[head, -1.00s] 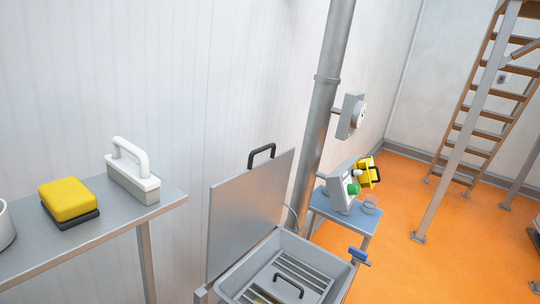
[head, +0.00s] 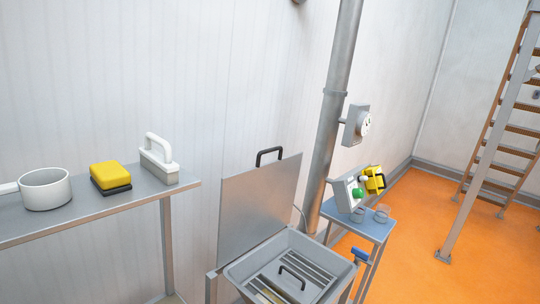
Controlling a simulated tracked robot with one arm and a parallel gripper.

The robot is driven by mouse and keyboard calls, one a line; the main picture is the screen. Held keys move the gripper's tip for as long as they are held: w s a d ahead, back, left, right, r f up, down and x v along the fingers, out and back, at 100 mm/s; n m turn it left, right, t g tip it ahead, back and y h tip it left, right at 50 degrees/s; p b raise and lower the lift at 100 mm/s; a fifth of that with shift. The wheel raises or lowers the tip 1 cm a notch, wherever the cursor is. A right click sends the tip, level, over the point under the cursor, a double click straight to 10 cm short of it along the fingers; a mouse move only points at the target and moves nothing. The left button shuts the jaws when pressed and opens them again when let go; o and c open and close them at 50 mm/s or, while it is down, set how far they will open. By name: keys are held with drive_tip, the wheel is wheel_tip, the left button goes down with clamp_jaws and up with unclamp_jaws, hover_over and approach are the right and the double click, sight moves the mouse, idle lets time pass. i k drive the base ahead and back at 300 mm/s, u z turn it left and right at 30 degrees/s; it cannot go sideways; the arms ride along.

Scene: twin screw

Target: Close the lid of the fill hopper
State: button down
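The fill hopper (head: 330,272) is a grey square bin low in the middle of the head view. Its flat metal lid (head: 258,208) stands open and upright along the hopper's back left side. A black handle (head: 269,153) sits at the lid's top edge. My gripper is not in view.
A metal shelf (head: 75,222) at left holds a white pot (head: 46,190), a yellow sponge (head: 108,176) and a white-handled block (head: 158,165). A vertical pipe (head: 334,115) rises behind the hopper. A small blue table (head: 372,228) with a control box (head: 348,192) stands right. Orange floor is open at right.

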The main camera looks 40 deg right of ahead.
sight(256, 201)
drive_tip(key=k, duration=0.8)
drive_tip(key=z, duration=0.55)
drive_tip(key=i, duration=0.8)
drive_tip(key=z, duration=0.4)
drive_tip(key=i, duration=1.3)
drive_tip(key=u, duration=0.8)
